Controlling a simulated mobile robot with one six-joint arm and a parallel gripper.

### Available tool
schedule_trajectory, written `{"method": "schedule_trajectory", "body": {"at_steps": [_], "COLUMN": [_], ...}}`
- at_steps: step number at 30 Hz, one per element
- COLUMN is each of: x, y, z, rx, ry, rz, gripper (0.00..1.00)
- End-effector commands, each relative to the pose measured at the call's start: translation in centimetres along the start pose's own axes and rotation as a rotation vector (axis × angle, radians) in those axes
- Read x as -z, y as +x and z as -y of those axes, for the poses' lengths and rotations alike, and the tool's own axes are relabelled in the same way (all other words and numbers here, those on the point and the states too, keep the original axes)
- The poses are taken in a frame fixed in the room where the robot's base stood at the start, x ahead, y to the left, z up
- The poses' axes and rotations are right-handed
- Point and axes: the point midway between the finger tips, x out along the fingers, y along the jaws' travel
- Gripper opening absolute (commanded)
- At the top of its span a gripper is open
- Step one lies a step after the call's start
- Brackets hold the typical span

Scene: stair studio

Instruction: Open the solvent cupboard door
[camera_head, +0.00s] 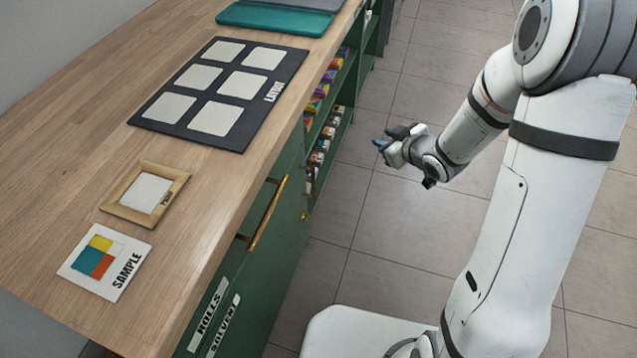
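The solvent cupboard is the green front under the wooden counter, with a white SOLVENT label (224,326) near its close end. Its door (282,262) looks closed, seen at a steep angle from above. A long brass bar handle (268,213) stands out from the green front, and a small round brass fitting (304,217) sits lower, near the shelves. I cannot tell which of the two belongs to the door.
A ROLLS label (208,306) is above the SOLVENT one. Open shelves (338,113) with colourful items are beyond the cupboard. A LAYOUT board (190,108), wooden frame (116,207), SAMPLE card (76,266) and teal tray (275,19) lie on the counter (60,165). Tiled floor (385,225) beside it is clear.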

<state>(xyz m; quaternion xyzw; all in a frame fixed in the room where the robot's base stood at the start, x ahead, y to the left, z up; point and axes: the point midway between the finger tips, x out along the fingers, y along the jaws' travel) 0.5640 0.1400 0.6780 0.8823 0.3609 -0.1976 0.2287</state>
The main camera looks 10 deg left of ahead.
Motion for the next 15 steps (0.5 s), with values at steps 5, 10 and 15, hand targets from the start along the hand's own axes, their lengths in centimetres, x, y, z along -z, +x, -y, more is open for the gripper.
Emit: {"method": "schedule_trajectory", "body": {"at_steps": [5, 10, 15], "x": [-5.7, -8.1, -9.0], "y": [6.6, 7.9, 7.8], "z": [8.5, 13.9, 16.1], "rx": [0.245, 0.415, 0.493], "ry": [0.004, 0.068, 0.12], "rz": [-0.27, -0.479, -0.587], "gripper": [0.28, 0.28, 0.28]}}
